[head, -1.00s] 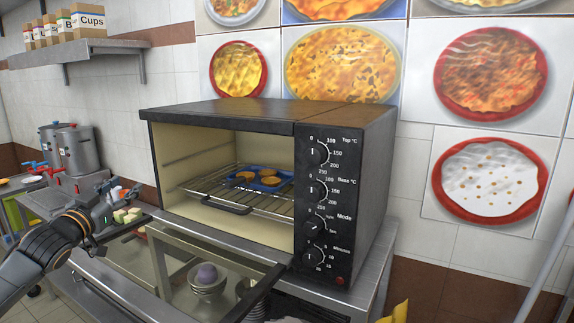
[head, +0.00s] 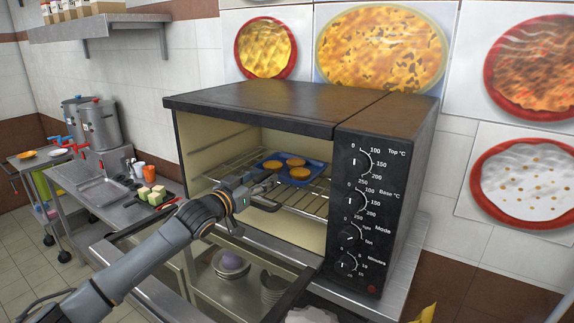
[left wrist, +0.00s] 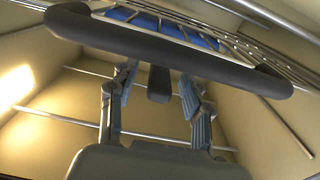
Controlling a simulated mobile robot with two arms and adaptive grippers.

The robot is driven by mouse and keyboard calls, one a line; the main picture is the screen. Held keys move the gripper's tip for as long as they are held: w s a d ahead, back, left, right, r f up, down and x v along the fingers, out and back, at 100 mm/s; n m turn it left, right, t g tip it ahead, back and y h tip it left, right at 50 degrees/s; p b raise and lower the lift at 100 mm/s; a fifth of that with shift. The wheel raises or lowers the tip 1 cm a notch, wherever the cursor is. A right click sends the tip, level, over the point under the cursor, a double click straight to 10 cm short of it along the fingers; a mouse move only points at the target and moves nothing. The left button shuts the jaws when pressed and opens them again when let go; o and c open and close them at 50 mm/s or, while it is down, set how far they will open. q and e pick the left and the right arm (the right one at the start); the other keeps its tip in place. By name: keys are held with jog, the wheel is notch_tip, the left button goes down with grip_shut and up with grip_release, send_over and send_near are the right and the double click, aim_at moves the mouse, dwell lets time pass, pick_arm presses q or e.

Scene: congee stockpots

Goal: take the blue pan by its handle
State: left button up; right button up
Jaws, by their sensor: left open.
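The blue pan (head: 303,174) lies on the wire rack inside the open oven, with three round golden pieces in it. In the left wrist view its blue underside (left wrist: 170,30) shows through the rack wires. My left gripper (head: 264,184) is open and reaches into the oven at the pan's near left side. In the left wrist view its fingers (left wrist: 158,82) stand apart, with a dark stub between them. I cannot tell whether this stub is the pan's handle. A curved dark bar (left wrist: 170,42) crosses in front of the fingers. My right gripper is not in view.
The oven (head: 270,103) has its glass door folded down below my left arm. The wire rack (head: 312,205) has a dark front handle (head: 265,204) close under my gripper. Bowls stand below the door. A side counter with stockpots (head: 101,125) is at left.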

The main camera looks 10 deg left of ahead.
pick_arm(q)
jog(key=shift+w+d+r, duration=0.1)
jog(key=shift+w+d, duration=0.15)
jog(key=shift+w, duration=0.45)
grip_shut()
jog(key=shift+w, duration=0.1)
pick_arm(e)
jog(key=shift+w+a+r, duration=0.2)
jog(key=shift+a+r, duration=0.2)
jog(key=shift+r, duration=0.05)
